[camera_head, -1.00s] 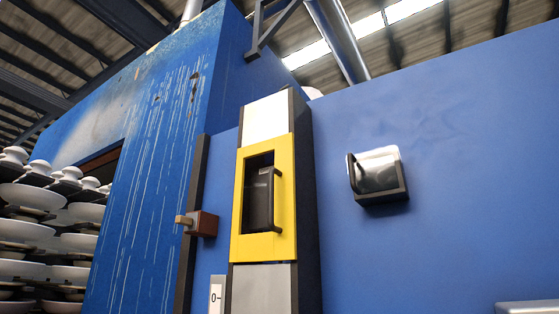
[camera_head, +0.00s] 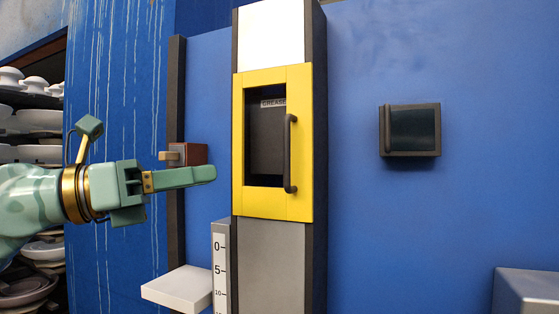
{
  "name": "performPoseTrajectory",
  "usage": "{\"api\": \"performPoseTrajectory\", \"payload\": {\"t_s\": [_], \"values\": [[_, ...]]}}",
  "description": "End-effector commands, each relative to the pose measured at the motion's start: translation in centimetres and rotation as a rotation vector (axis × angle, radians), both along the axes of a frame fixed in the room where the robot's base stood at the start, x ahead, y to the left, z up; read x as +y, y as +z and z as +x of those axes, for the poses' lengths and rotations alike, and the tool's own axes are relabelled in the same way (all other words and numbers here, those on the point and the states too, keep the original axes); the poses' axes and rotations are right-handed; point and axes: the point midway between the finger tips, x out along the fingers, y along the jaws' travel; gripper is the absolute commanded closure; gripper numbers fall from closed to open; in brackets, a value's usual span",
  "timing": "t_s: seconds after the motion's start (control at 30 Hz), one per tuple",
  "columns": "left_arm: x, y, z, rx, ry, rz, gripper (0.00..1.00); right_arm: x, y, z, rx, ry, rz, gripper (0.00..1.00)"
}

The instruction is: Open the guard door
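The guard door (camera_head: 298,195) has a yellow frame on a tall grey and white post and appears closed. A dark upright bar handle (camera_head: 290,153) runs along its right side. Its opening shows a dark box inside with a label that seems to read "GREASE". My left gripper (camera_head: 208,174) is green and comes in from the left. Its fingers point right, with the tip a little left of the door's left edge in the picture, apart from the handle. I see the fingers side-on, so their opening is hidden. My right gripper is not in view.
A brown block with a tan knob (camera_head: 188,153) sits behind my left fingers. A white ledge (camera_head: 180,288) and a numbered scale (camera_head: 220,270) are below. A dark handled box (camera_head: 411,130) is on the blue wall at right. White insulators (camera_head: 38,120) are stacked at far left.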

Motion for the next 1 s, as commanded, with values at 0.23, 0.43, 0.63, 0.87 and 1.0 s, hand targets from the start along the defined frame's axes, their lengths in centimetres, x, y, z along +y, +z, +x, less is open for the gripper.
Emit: {"api": "performPoseTrajectory", "payload": {"t_s": [0.23,0.43,0.63,0.87,1.0], "values": [[2.1,3.2,-0.5,-0.069,0.164,0.182,0.68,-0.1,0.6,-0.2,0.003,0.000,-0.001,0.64],[-0.5,3.5,1.2,-0.065,0.164,0.186,0.68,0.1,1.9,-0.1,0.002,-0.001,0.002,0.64],[-4.9,3.7,4.0,-0.065,0.162,0.185,0.68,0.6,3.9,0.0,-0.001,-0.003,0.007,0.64],[-9.1,3.5,6.9,-0.065,0.164,0.184,0.68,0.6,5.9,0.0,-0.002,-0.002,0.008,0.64],[-10.5,3.4,7.9,-0.066,0.165,0.184,0.68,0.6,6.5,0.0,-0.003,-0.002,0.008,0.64]]}}
